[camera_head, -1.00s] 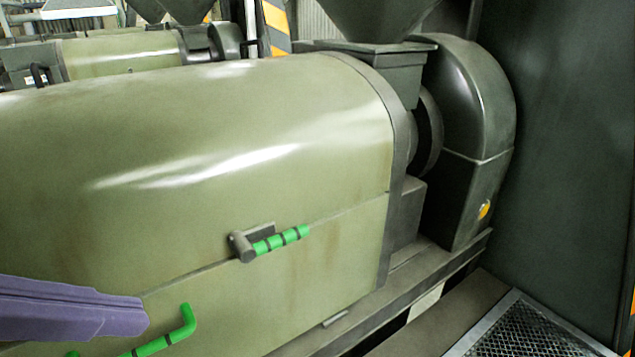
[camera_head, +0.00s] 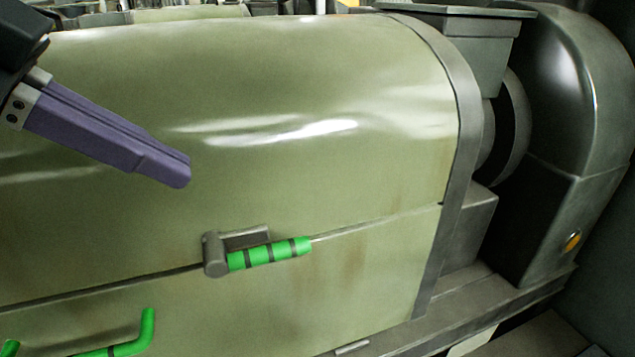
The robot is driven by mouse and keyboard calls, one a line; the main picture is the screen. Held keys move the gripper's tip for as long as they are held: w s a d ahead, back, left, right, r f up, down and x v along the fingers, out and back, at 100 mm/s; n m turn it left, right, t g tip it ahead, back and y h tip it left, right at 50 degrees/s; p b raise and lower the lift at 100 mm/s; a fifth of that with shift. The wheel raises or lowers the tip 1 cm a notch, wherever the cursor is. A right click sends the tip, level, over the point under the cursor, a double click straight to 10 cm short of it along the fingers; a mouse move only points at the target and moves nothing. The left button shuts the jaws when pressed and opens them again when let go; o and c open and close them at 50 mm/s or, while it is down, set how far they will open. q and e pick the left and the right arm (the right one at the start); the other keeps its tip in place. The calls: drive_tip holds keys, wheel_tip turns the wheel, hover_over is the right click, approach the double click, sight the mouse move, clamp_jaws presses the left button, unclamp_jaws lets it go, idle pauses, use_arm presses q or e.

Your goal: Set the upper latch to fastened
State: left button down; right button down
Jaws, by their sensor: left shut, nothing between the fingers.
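The upper latch (camera_head: 268,254) has a green grip with dark bands and a grey pivot block. It sits on the seam of the pale green machine cover (camera_head: 330,170), its grip pointing right and slightly upward along the seam. My left gripper (camera_head: 178,172), with purple fingers, is above and to the left of the latch, in front of the upper cover. It is shut and empty, apart from the latch. My right gripper is not in view.
A second green handle (camera_head: 115,348) shows at the lower left, cut by the frame edge. A dark housing (camera_head: 570,130) with a yellow spot stands at the right. The space in front of the cover around the latch is clear.

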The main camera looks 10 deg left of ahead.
use_arm(q)
drive_tip(key=p, duration=0.3)
hover_over(286, 246)
drive_tip(key=s+a, duration=0.2)
drive_tip(key=s, duration=0.1)
wheel_tip(286, 246, down, 6)
drive_tip(key=f, duration=0.2)
drive_tip(key=w+f+p, duration=0.1)
drive_tip(key=shift+d+f, duration=0.1)
drive_tip(key=shift+f, duration=0.75)
drive_tip(key=shift+w, duration=0.1)
drive_tip(key=shift+p, duration=0.4)
drive_tip(key=shift+f+g+y, duration=0.1)
drive_tip(key=shift+g+y, duration=0.2)
drive_tip(key=shift+y, duration=0.1)
